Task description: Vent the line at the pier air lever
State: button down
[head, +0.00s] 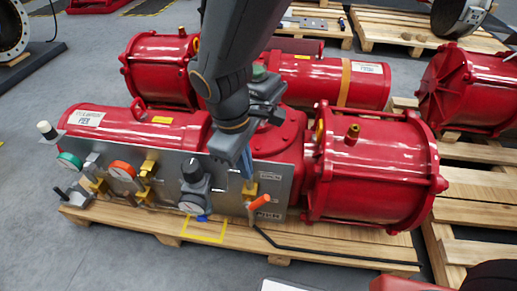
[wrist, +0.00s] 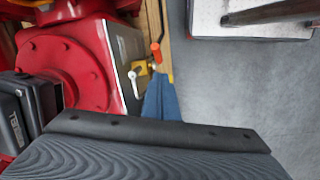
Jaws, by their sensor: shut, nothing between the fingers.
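My gripper (head: 246,170) points down in front of the panel, above and slightly left of this valve. It is shut and empty. In the wrist view its blue fingers (wrist: 160,98) appear close to the valve; contact is not clear.
A black hose runs along the pallet's front. Grey floor lies clear at left.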

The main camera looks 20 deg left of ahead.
jog(key=s+a+n+p, duration=0.1)
jog(key=a+n+p, duration=0.2)
jog(key=p, duration=0.1)
jog(key=b, duration=0.2)
send_over(255, 203)
jog(key=a, duration=0.1)
jog(key=f, duration=1.3)
jog(key=shift+s+a, duration=0.1)
jog(key=shift+s, duration=0.15)
